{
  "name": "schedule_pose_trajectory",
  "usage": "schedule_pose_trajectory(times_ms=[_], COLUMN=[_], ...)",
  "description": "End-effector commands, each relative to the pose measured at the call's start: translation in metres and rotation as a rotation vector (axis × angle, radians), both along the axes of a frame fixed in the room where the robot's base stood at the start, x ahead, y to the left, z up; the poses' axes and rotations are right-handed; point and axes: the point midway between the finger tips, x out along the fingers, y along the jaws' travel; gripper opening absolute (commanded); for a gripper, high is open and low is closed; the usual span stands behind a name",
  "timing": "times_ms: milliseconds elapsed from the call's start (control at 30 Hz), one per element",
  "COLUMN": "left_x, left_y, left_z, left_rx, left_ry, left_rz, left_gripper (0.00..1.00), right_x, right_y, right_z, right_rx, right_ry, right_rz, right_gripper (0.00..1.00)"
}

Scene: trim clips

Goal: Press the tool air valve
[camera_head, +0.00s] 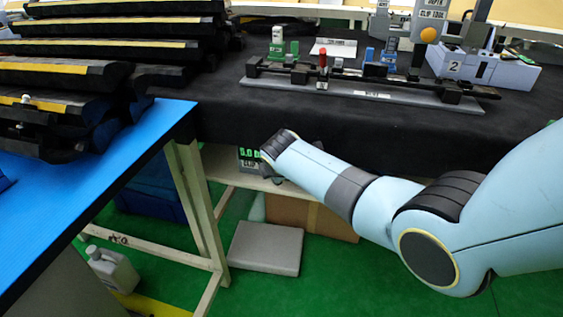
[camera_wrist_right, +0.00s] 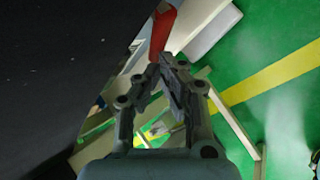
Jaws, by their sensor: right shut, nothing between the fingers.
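In the right wrist view, a red elongated part (camera_wrist_right: 161,32), which looks like the valve's handle, lies just beyond my right gripper's fingertips. My right gripper (camera_wrist_right: 165,62) is shut and empty, its tips close to the lower end of the red part. I cannot tell whether they touch. In the head view my right arm reaches in from the right to the table's front edge. My left gripper is not in view.
The black-covered table (camera_head: 220,118) holds a grey fixture (camera_head: 370,90) with small clamps and a red-topped pin (camera_head: 322,68). A green-digit display (camera_head: 249,158) sits under the table edge near my arm.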

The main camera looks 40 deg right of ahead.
Motion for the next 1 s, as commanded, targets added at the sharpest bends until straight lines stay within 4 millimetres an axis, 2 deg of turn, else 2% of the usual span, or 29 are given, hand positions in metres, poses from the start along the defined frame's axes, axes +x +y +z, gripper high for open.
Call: schedule_pose_trajectory(times_ms=[1000], left_x=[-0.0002], left_y=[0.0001], left_z=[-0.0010], left_rx=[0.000], left_ry=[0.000], left_rz=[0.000], left_gripper=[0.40], right_x=[-0.0003], right_y=[-0.0016], right_z=[-0.0049], right_rx=[-0.077], right_ry=[0.088], right_rz=[0.000], right_gripper=[0.00])
